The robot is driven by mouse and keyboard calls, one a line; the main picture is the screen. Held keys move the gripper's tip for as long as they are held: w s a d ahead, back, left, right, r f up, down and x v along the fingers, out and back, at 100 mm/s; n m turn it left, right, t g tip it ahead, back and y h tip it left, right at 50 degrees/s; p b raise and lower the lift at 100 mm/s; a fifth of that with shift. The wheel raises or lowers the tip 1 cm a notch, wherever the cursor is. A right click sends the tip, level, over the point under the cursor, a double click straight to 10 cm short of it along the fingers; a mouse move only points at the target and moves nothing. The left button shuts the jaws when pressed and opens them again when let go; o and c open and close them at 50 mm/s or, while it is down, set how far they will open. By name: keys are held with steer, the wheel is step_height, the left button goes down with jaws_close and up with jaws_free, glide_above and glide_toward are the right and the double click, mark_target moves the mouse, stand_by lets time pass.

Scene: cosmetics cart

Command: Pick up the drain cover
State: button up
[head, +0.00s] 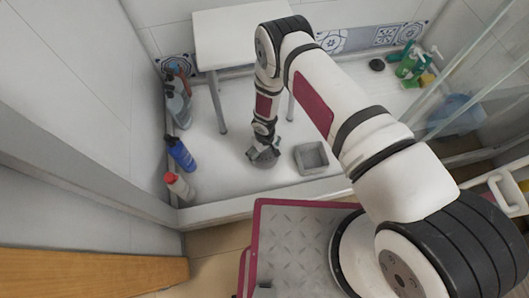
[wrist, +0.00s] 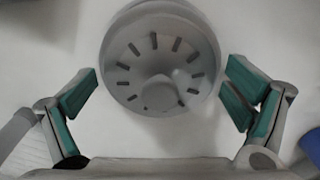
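The drain cover (wrist: 160,50) is a round grey disc with a ring of dark slots and a small round knob-like part near its lower edge. In the wrist view it lies at top centre on the white floor, ahead of and partly between my fingers. My gripper (wrist: 160,92) is open, with one teal-padded finger at each side of the disc and a visible gap to it. In the head view my gripper (head: 263,153) is low over the white shower floor, and I cannot make out the drain cover there.
A grey square basin (head: 311,158) stands just right of my gripper. A white stool (head: 240,38) is behind it. Several bottles, including a blue one (head: 181,154) and a red-capped one (head: 180,187), line the left wall. A dark round item (head: 377,64) lies at the back right.

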steer(key=shift+c, duration=1.3)
steer(key=shift+r, duration=0.1)
